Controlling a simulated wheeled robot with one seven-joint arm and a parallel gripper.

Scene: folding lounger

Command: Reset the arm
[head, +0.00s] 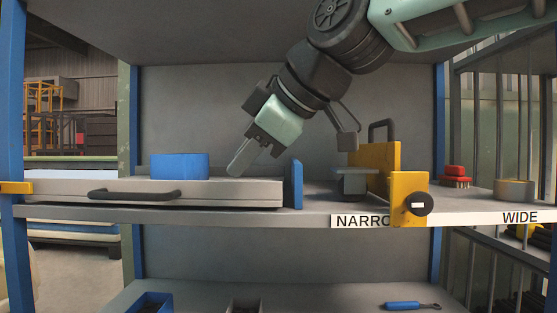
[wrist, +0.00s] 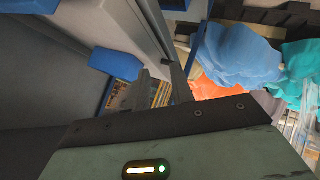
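My gripper (head: 238,168) reaches down from the upper right in the head view. Its fingertips overlap the top of a flat grey panel (head: 230,195) with a dark handle (head: 134,195); I cannot tell whether they touch it. The wrist view shows grey finger parts (wrist: 146,88) beyond the dark gripper body, with nothing clearly held. A blue block (head: 180,166) sits on the panel, left of my gripper.
A blue upright plate (head: 297,184) stands at the panel's right end. A yellow bracket (head: 381,165) with a black knob (head: 418,204) is on the shelf (head: 320,210) farther right. A red brush (head: 455,176) and a tan round container (head: 514,189) stand at the right. The shelf above limits height.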

